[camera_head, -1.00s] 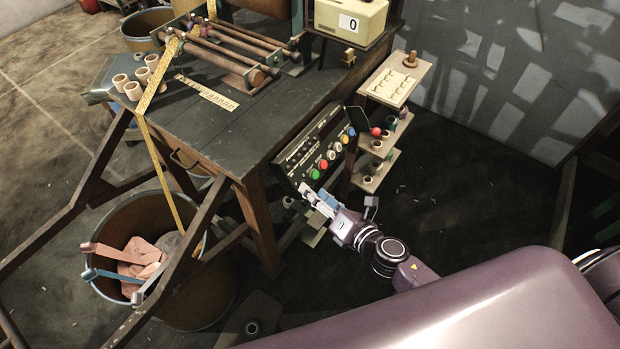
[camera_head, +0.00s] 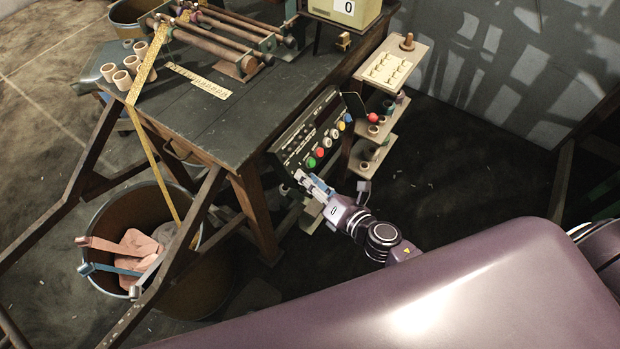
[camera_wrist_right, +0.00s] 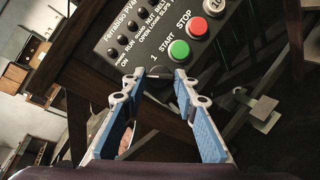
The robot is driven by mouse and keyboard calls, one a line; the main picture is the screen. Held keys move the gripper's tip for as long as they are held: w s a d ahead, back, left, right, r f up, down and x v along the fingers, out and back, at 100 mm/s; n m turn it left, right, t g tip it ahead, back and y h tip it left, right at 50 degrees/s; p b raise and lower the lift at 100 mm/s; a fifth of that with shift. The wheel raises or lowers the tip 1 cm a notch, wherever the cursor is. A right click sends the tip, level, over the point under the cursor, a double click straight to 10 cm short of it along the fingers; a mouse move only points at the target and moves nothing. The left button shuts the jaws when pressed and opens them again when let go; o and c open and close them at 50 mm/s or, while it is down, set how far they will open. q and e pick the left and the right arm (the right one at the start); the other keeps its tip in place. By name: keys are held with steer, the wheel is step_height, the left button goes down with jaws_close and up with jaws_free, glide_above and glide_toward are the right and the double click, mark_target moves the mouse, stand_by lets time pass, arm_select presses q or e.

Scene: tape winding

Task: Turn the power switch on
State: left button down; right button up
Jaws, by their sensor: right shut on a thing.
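The dark control panel (camera_head: 310,132) is on the front side of the workbench, with a row of coloured buttons. My right gripper (camera_head: 303,178) is at the panel's lower corner. In the right wrist view its fingertips (camera_wrist_right: 158,78) close about a small dark part at the panel's lower edge, apparently the power switch, mostly hidden. My left gripper is not in view.
The workbench (camera_head: 215,125) carries rollers and several cups (camera_head: 122,80). A small shelf stand (camera_head: 418,58) is right of the panel. A bucket (camera_head: 125,215) with pink cloth stands below left, beside wooden frame bars. Open floor lies to the right.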

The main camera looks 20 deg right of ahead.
arm_select(q)
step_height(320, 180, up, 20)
steer(key=p, duration=1.9)
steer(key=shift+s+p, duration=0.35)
steer(key=shift+p, duration=0.05)
arm_select(e)
steer(key=shift+w+a+r+m+g+h, duration=0.15)
steer(key=shift+m+g+h, duration=0.45)
steer(key=shift+m, duration=1.7)
steer(key=shift+w+d+r+m+g+h, duration=0.2)
steer(key=shift+m+g, duration=0.65)
steer(key=shift+m, duration=1.45)
steer(key=shift+a+r+m+g+h, duration=0.2)
steer(key=shift+m+g+h, duration=0.45)
steer(key=shift+m, duration=1.65)
steer(key=o, duration=1.2)
steer(key=shift+c, duration=0.2)
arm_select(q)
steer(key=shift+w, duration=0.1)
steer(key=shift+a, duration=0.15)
arm_select(e)
steer(key=shift+s, duration=0.1)
steer(key=v, duration=1.1)
steer(key=shift+s+d+r, duration=0.15)
steer(key=shift+d+r, duration=0.15)
steer(key=shift+r, duration=0.05)
